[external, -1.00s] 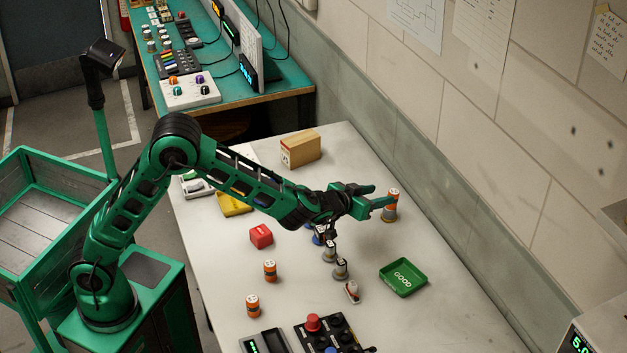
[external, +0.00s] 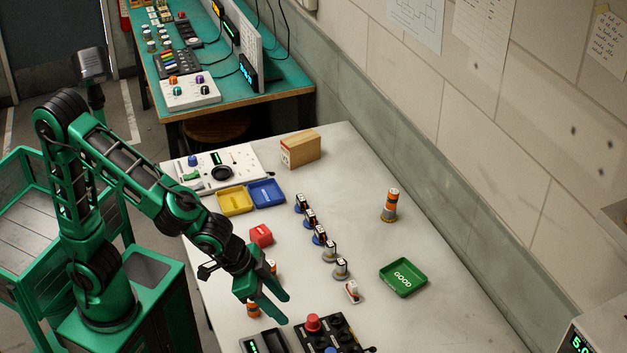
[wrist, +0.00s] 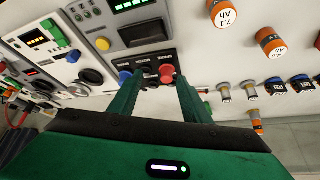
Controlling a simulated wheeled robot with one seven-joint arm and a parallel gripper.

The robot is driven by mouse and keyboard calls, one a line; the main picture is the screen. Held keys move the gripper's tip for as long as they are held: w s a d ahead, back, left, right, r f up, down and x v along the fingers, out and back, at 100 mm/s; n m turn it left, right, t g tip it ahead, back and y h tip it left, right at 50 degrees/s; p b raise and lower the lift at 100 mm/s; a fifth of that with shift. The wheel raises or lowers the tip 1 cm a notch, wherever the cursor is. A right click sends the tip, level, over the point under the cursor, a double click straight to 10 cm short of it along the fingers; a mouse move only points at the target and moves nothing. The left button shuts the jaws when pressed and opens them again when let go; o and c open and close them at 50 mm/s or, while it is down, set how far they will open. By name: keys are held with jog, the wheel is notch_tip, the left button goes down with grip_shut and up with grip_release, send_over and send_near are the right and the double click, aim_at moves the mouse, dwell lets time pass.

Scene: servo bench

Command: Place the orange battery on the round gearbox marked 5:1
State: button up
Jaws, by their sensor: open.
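A white-and-orange battery (external: 392,198) stands upright on a round grey-based piece (external: 388,217) on the right of the bench; I cannot read the marking on this piece. Two more orange-and-white batteries stand at the front left: one (external: 271,266) is partly hidden by my wrist, the other (external: 253,311) by my fingers. In the wrist view they show as a battery marked 7.1 Ah (wrist: 222,14) and another (wrist: 270,42). My gripper (external: 284,309) is open and empty, near the front left batteries; both its fingers (wrist: 157,88) show in the wrist view.
Several small cylindrical parts (external: 319,236) stand in a row mid-bench. A green GOOD tray (external: 403,291) is at right, a red block (external: 261,236) at left. Yellow (external: 235,214) and blue (external: 267,193) trays and a cardboard box (external: 301,150) lie behind. A button panel (external: 340,333) is in front.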

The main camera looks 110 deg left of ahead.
jog(key=s+d+m+g+h, duration=0.15)
jog(key=s+d+m, duration=0.25)
jog(key=s+d, duration=0.7)
jog(key=s+d+f+m+g, duration=0.1)
jog(key=s+d+m+g, duration=0.1)
jog(key=s, duration=0.9)
jog(key=s+d+f+m+g, duration=0.1)
jog(key=s+d+m, duration=0.3)
jog(key=s, duration=0.8)
jog(key=shift+s+d+m+g+h, duration=0.2)
jog(key=shift+d+m+g+h, duration=0.2)
jog(key=shift+d, duration=0.35)
